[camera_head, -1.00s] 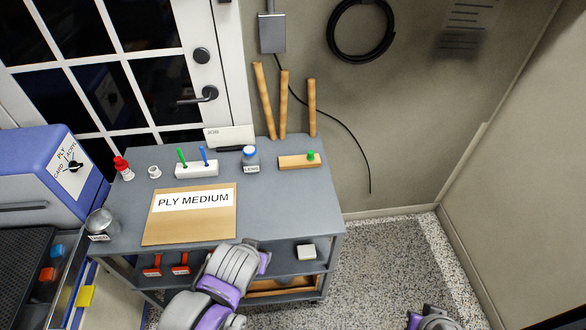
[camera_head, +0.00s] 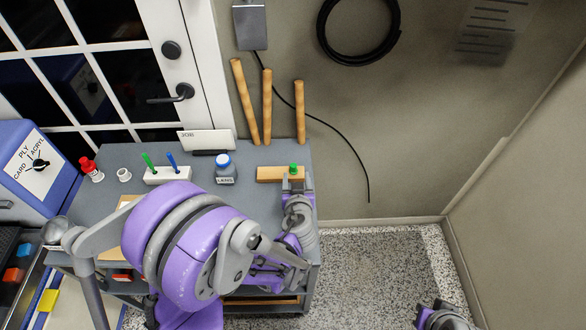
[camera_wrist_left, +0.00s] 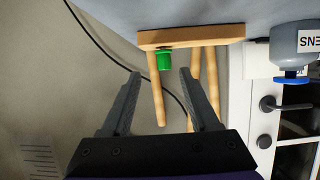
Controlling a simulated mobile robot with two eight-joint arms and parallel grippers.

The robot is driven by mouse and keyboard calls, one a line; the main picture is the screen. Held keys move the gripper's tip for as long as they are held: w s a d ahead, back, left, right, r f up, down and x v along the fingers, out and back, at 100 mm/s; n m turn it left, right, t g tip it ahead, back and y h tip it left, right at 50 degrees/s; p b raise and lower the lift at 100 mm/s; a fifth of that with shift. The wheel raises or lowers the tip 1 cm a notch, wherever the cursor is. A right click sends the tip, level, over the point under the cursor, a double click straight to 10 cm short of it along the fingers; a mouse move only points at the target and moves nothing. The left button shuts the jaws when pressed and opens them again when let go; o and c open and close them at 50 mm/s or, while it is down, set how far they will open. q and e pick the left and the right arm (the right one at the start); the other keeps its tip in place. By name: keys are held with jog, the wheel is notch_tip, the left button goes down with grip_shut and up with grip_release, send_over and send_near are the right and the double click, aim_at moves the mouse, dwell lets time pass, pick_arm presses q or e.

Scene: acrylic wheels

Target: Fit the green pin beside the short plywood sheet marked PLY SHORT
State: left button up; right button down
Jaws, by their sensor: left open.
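The green pin (camera_head: 293,168) stands in the wooden block (camera_head: 268,174) at the right back of the grey cart top. The pin (camera_wrist_left: 164,59) and block (camera_wrist_left: 190,36) also show in the left wrist view. My left gripper (camera_wrist_left: 160,76) is open, its fingertips either side of the pin in that view but a little short of it. In the head view the left gripper (camera_head: 293,187) is just in front of the block. A sliver of the plywood sheet (camera_head: 120,210) shows behind my arm; its label is hidden. I see no PLY SHORT marking.
A white holder (camera_head: 160,178) with green and blue sticks and a blue-capped LENS bottle (camera_head: 225,172) stand left of the block. A red-capped bottle (camera_head: 92,172) is farther left. Wooden rods (camera_head: 267,105) lean on the wall behind.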

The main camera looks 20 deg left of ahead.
aim_at(293, 169)
pick_arm(q)
jog(key=x, duration=0.7)
jog(key=shift+s+a+r, duration=0.1)
jog(key=shift+a, duration=0.15)
jog(key=shift+s, duration=0.1)
grip_shut()
